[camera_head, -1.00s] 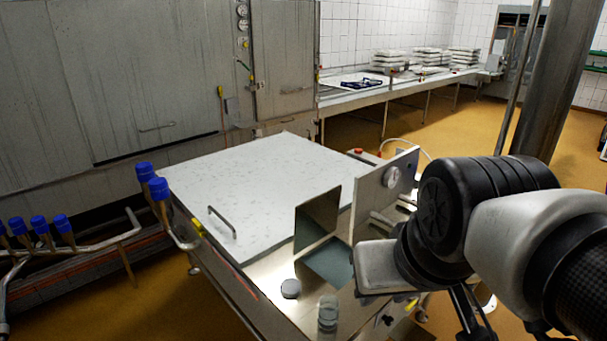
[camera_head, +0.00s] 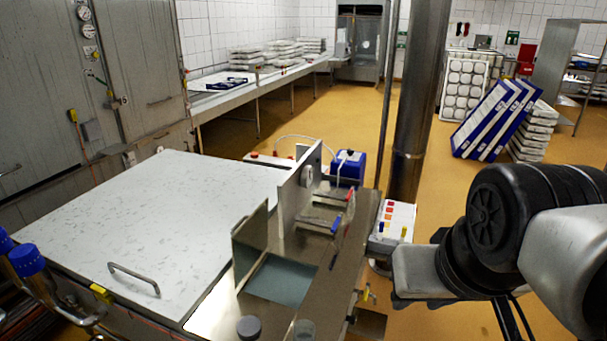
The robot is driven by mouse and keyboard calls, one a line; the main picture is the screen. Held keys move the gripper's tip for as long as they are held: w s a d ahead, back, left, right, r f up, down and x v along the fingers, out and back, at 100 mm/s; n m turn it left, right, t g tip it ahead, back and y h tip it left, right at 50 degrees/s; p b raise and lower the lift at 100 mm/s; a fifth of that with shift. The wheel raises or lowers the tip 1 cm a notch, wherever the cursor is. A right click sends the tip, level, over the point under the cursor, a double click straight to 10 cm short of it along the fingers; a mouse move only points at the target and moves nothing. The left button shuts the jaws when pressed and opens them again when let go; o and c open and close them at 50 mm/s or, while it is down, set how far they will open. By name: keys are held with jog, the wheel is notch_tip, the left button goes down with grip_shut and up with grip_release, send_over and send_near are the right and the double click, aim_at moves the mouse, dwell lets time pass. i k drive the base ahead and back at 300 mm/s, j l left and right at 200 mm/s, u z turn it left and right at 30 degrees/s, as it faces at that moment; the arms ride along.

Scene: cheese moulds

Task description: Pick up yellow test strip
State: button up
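I cannot pick out a yellow test strip for certain. A white box (camera_head: 397,216) with red, orange and yellow patches stands right of the steel bench. Small yellow pieces (camera_head: 404,232) show on its front edge, too small to identify. My arm's black and grey links fill the lower right, in front of the floor and close to the right of that box. My gripper is not in view, so its opening and anything in it cannot be seen.
A blue container (camera_head: 348,167) stands behind. A steel column (camera_head: 418,110) rises beyond the box. Open floor lies behind.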

aim_at(404, 230)
jog(key=j+z, duration=0.25)
jog(key=j, duration=0.25)
jog(key=j+z, duration=0.3)
jog(key=j, duration=0.25)
jog(key=i+j, duration=0.1)
jog(key=j, duration=1.75)
jog(key=l+u, duration=0.1)
jog(key=l, duration=0.65)
jog(key=l+u, duration=0.1)
jog(key=l, duration=0.7)
jog(key=k+l+u, duration=0.1)
jog(key=l, duration=0.65)
jog(key=k+l+u, duration=0.1)
jog(key=l, duration=0.65)
jog(key=i+l+u, duration=0.15)
jog(key=l, duration=0.4)
jog(key=l+u, duration=0.15)
jog(key=l, duration=0.4)
jog(key=i+l+u, duration=0.1)
jog(key=i, duration=0.25)
jog(key=i+l+u, duration=0.15)
jog(key=i+l, duration=0.2)
